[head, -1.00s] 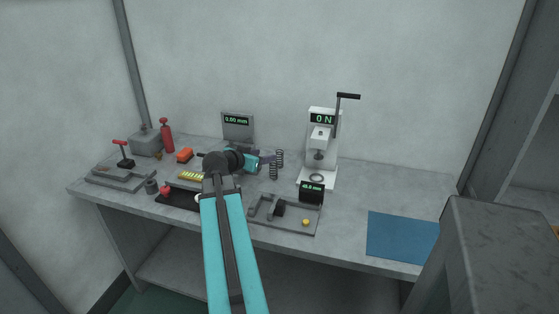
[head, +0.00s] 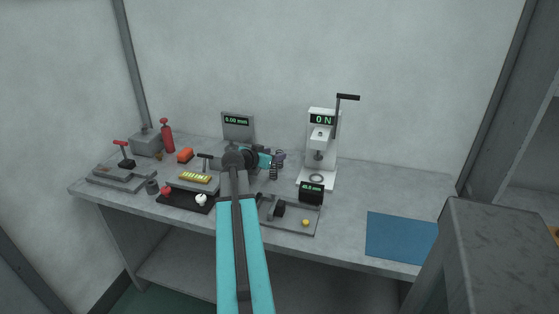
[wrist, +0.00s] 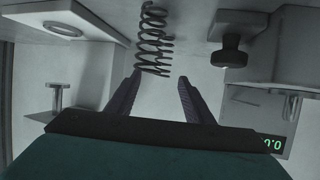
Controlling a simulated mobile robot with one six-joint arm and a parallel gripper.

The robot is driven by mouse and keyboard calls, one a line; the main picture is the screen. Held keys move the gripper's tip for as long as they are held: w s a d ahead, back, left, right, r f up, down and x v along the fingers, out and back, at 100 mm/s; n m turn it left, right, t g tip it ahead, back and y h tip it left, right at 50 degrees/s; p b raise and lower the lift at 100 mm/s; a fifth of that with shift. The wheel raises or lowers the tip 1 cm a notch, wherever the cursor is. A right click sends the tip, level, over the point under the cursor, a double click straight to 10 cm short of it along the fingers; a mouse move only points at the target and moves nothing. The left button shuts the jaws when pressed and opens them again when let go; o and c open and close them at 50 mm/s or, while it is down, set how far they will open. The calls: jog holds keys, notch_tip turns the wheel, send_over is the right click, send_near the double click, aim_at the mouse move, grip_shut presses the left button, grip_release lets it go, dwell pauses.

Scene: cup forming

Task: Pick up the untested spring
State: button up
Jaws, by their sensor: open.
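Two dark coil springs stand on the bench left of the white press. The front spring (head: 273,172) shows in the head view, while the rear one is largely hidden by my gripper (head: 279,157). In the wrist view, coils (wrist: 153,52) rise ahead of my fingers, seemingly both springs overlapping in line. My gripper (wrist: 160,88) is open and empty, with its two dark fingers apart. The coils lie just beyond the fingertips, nearer the left finger. I cannot tell from looks which spring is untested.
The white press (head: 320,150) with its lever stands right of the springs. A grey gauge stand (head: 238,127) is behind my arm. A grey fixture tray (head: 300,216) with a small display lies in front. A blue mat (head: 400,238) lies at the right, with bare bench around it.

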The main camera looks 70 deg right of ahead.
aim_at(279, 152)
jog(key=shift+d, duration=0.1)
jog(key=shift+p+x, duration=0.45)
jog(key=shift+x, duration=0.5)
jog(key=shift+p+x, duration=0.35)
jog(key=shift+x, duration=1.2)
jog(key=shift+w, duration=0.1)
jog(key=c, duration=1.1)
jog(key=shift+r, duration=0.15)
